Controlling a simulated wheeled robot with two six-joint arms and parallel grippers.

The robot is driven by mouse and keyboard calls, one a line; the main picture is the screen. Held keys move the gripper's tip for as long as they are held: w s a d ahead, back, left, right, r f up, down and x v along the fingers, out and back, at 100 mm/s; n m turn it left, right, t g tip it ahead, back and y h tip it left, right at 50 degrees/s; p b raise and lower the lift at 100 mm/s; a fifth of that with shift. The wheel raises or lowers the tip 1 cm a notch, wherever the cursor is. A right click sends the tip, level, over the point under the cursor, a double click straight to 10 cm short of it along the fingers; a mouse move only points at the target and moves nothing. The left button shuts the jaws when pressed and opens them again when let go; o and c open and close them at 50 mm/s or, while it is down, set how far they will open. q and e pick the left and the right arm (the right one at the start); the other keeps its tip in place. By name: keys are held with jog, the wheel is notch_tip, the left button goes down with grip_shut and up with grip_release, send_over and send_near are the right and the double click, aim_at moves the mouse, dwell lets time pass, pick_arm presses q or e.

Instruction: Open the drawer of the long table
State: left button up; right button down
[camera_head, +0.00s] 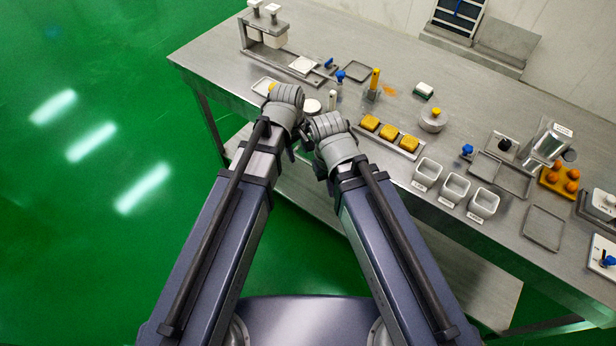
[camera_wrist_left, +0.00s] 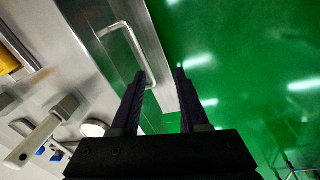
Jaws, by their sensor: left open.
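The long steel table (camera_head: 330,60) runs diagonally across the head view, with its front edge behind my two arms. In the left wrist view a metal drawer front (camera_wrist_left: 122,12) carries a bent bar handle (camera_wrist_left: 138,52). My left gripper (camera_wrist_left: 160,73) is open, and its two dark fingers point toward the handle. The near end of the handle shows between the fingertips; I cannot tell whether they touch it. In the head view my arms hide the drawer and handle, and the fingers of both grippers are hidden beyond the wrists.
On the table stand a tray (camera_head: 368,139) with yellow blocks, several white cups (camera_head: 455,188), a round scale-like dish (camera_head: 433,122) and a steel machine (camera_head: 550,141). A lower shelf (camera_head: 440,262) lies under the tabletop. The green floor (camera_head: 90,220) to the left is clear.

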aim_at(310, 165)
pick_arm(q)
jog(key=shift+w+d+f+n+b, duration=0.35)
jog(key=shift+w+d+n, duration=0.2)
jog(key=shift+d+n, duration=0.15)
jog(key=shift+w+d+f+n+b, duration=0.2)
jog(key=shift+w+d+f+n, duration=0.15)
jog(key=shift+w+d+n, duration=0.35)
jog(key=shift+s+a, duration=0.15)
jog(key=shift+s, duration=0.05)
jog(key=f+b, duration=0.2)
jog(key=w+f+b, duration=0.1)
jog(key=f+b, duration=0.2)
jog(key=d+f+b, duration=0.1)
jog(key=f+b, duration=0.1)
jog(key=shift+w+f+b, duration=0.15)
jog(key=shift+f+b, duration=0.2)
jog(key=shift+c, duration=0.3)
grip_shut()
